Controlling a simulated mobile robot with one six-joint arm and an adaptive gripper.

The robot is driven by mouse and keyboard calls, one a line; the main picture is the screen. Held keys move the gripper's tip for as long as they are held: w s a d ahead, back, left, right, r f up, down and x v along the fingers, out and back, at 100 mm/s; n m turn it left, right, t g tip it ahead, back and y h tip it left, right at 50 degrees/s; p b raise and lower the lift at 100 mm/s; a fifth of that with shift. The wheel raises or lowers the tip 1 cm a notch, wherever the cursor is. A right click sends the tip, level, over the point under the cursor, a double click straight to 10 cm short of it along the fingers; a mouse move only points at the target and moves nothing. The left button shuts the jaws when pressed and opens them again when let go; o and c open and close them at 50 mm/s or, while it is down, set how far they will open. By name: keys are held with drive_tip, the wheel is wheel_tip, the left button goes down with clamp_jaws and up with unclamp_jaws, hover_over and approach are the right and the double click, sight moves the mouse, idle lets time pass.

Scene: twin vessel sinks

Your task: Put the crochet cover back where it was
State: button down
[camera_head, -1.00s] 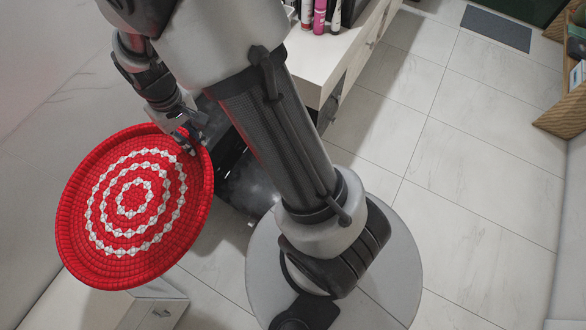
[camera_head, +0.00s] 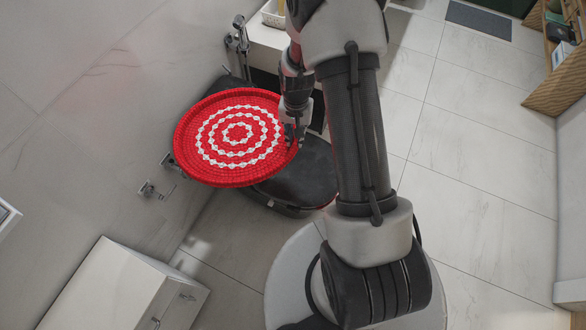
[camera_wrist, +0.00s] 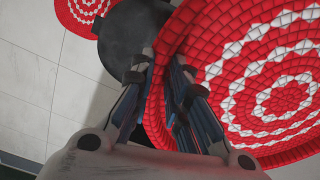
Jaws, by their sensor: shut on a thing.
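The crochet cover (camera_head: 237,133) is a round, shallow red disc with white rings, held up in the air. My gripper (camera_head: 292,138) is shut on its right rim in the head view. In the wrist view, my gripper (camera_wrist: 160,68) has the rim of the cover (camera_wrist: 275,95) between its fingers, and its patterned face fills the right side. In the head view, the cover hangs above and partly hides a dark rounded fixture (camera_head: 308,178), looking like a toilet with a black lid. I cannot tell whether they touch.
Another red-and-white round piece (camera_wrist: 84,12) shows at the top left of the wrist view. Wall fittings (camera_head: 150,189) are left of the cover. A white cabinet (camera_head: 115,290) stands at lower left, a counter (camera_head: 265,38) behind. Tiled floor (camera_head: 470,150) at right is clear.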

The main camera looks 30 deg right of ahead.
drive_tip(key=s+d+f+m+b, duration=0.15)
drive_tip(key=d+f+m, duration=0.3)
drive_tip(key=f, duration=0.45)
drive_tip(key=s+d+f+m, duration=0.3)
drive_tip(key=d+f, duration=0.3)
drive_tip(key=f, duration=0.3)
drive_tip(key=f+b, duration=0.1)
drive_tip(key=f, duration=0.4)
drive_tip(key=f+b, duration=0.2)
drive_tip(key=f, duration=0.3)
drive_tip(key=f+b, duration=0.2)
drive_tip(key=f, duration=0.3)
drive_tip(key=shift+s+d, duration=0.2)
drive_tip(key=shift+s, duration=0.05)
wheel_tip(320, 180, down, 5)
drive_tip(key=shift+f+b, duration=0.1)
drive_tip(key=shift+b, duration=1.15)
drive_tip(key=c, duration=2)
unclamp_jaws()
drive_tip(key=o, duration=0.4)
drive_tip(key=shift+o, duration=0.2)
